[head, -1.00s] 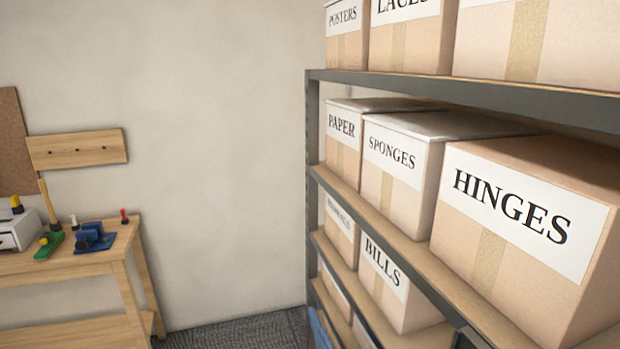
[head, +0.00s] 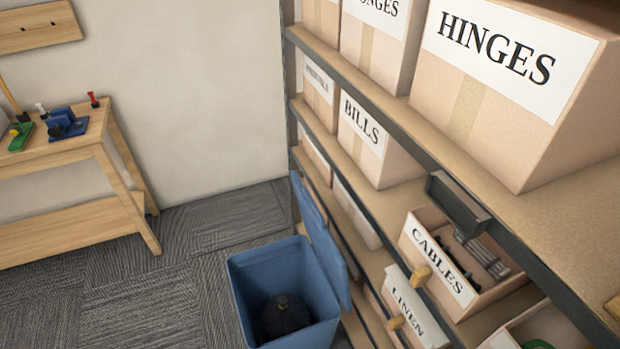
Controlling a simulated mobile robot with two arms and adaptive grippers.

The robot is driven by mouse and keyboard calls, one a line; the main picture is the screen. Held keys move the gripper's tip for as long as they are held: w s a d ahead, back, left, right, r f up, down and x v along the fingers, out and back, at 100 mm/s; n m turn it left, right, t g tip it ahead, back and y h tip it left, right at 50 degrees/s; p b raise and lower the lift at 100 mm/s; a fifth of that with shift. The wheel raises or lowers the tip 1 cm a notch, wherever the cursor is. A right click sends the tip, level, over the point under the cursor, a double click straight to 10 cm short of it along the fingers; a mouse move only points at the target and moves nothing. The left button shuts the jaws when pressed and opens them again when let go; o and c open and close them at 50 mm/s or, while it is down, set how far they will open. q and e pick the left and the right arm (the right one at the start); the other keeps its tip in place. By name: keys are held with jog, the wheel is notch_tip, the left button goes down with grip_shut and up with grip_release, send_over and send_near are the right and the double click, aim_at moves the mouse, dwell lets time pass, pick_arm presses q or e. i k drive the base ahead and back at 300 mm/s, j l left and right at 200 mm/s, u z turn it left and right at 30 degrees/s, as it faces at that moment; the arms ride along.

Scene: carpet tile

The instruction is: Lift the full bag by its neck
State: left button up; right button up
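A dark, full-looking bag (head: 284,316) sits inside a blue bin (head: 242,282) at the bottom middle of the head view. The bag's gathered neck (head: 283,301) points up, well below the bin's rim. The bin's blue lid (head: 325,243) stands open, tilted toward the shelves on the right. The bin stands on the carpet, and its lower part is cut off by the picture's bottom edge. Neither of my grippers is in view.
A shelf rack (head: 388,111) with labelled boxes fills the right, close to the bin. An open CABLES box (head: 437,262) sits on a lower shelf. A wooden workbench (head: 85,215) stands at the left wall. The grey carpet (head: 150,300) left of the bin is clear.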

aim_at(284, 315)
jog(key=z, duration=0.4)
jog(key=j+z, duration=0.7)
jog(key=k+j+z, duration=0.1)
jog(key=j+z, duration=0.25)
jog(key=k+j, duration=0.1)
jog(key=j, duration=0.25)
jog(key=k+j+z, duration=0.1)
jog(key=j, duration=0.2)
jog(key=k+j, duration=0.15)
jog(key=j, duration=0.2)
jog(key=k+j+z, duration=0.1)
jog(key=j, duration=0.2)
